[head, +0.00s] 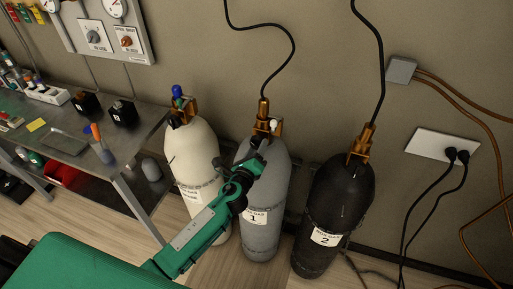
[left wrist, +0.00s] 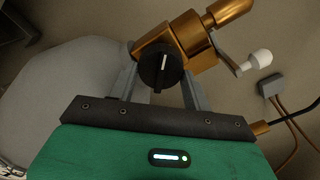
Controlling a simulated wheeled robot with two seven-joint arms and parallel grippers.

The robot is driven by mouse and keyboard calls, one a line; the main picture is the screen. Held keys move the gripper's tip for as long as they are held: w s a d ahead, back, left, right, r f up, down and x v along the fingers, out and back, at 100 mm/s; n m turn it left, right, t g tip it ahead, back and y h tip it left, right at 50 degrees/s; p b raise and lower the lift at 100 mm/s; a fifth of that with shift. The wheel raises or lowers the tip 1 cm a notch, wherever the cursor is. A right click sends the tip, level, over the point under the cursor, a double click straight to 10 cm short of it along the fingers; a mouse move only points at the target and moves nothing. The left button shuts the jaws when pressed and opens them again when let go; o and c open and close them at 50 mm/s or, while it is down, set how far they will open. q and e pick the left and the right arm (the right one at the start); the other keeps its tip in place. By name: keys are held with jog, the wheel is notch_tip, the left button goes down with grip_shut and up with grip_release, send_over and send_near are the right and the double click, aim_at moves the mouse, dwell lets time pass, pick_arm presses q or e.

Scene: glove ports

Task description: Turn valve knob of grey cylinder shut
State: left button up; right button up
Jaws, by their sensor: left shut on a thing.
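The grey cylinder (head: 265,195), labelled 1, stands upright by the wall between two others. Its brass valve (head: 264,118) shows at the top with a black hose; the valve body fills the top of the left wrist view (left wrist: 190,38). The valve knob (left wrist: 160,66) is black and round with a white pointer line, seen close up. My left gripper (head: 256,144) reaches the top of the grey cylinder and is shut on the knob, one finger on either side. In the head view the gripper largely hides the knob. My right gripper is not in view.
A cream cylinder (head: 196,150) stands left and a black cylinder (head: 339,200), labelled 2, stands right. A metal table (head: 75,145) with small items is at the left. A white lever ball (left wrist: 261,57) sits beside the valve. Cables hang at the right wall.

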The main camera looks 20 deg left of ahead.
pick_arm(q)
jog(key=m+p, duration=0.2)
jog(key=m, duration=0.3)
jog(key=shift+a+m, duration=0.1)
jog(key=shift+m, duration=0.2)
jog(key=shift+a+f+m+p, duration=0.15)
jog(key=shift+m+p, duration=0.7)
jog(key=shift+m, duration=0.85)
jog(key=o, duration=0.9)
jog(key=shift+o, duration=0.2)
jog(key=shift+s, duration=0.15)
jog(key=s+b, duration=0.3)
jog(key=s, duration=1)
jog(key=shift+s+a+b, duration=0.2)
jog(key=shift+s+b, duration=0.1)
jog(key=shift+b, duration=0.1)
